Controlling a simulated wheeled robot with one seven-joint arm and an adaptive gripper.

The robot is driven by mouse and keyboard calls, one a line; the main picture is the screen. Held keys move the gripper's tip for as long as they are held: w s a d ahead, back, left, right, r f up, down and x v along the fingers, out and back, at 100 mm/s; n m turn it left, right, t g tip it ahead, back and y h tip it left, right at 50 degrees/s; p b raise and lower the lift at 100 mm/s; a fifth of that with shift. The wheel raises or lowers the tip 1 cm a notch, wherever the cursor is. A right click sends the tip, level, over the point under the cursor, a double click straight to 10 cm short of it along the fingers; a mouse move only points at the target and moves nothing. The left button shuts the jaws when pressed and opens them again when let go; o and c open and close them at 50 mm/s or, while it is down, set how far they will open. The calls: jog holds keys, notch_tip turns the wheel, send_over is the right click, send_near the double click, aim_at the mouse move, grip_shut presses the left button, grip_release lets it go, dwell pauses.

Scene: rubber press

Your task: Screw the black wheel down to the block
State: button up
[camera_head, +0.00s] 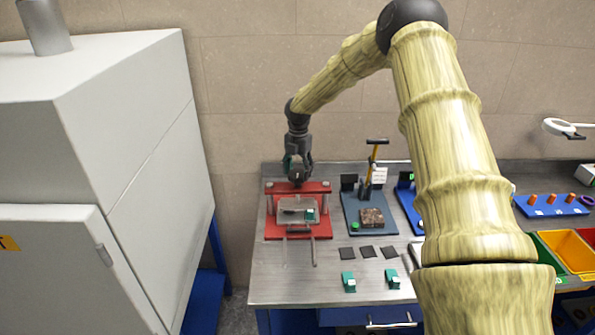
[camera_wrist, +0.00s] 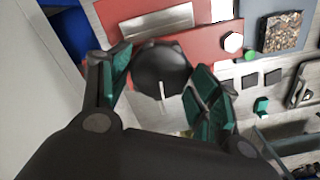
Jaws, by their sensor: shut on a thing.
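The black wheel (camera_wrist: 160,66) is between the green-padded fingers of my gripper (camera_wrist: 160,82) in the wrist view. My gripper (camera_head: 297,168) is shut on it from above. In the head view the wheel (camera_head: 297,179) is small and dark, at the back of the red press (camera_head: 272,230). The press has a red top bar (camera_head: 318,187) on posts, and a grey block (camera_head: 287,209) lies inside its frame. The wheel overlaps the red bar in the wrist view (camera_wrist: 202,45). I cannot tell whether the wheel touches the bar or how deep its screw sits.
A blue-based press (camera_head: 355,228) with a brown speckled block (camera_head: 371,217) stands to the right. Black squares (camera_head: 367,252) and green pieces (camera_head: 348,282) lie on the steel table (camera_head: 285,290). A white cabinet (camera_head: 130,150) stands close on the left. The table's front left is clear.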

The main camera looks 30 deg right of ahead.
aim_at(300, 171)
jog(key=shift+o, duration=0.2)
jog(key=shift+d+f, duration=0.3)
jog(key=shift+f, duration=0.15)
dwell(0.8)
jog(key=o, duration=0.9)
jog(key=shift+o, duration=0.4)
jog(key=shift+w+d+f, duration=0.1)
jog(key=shift+d, duration=0.05)
jog(key=shift+a+r, duration=0.25)
jog(key=shift+r, duration=0.3)
notch_tip(300, 171, up, 11)
jog(key=shift+d, duration=0.25)
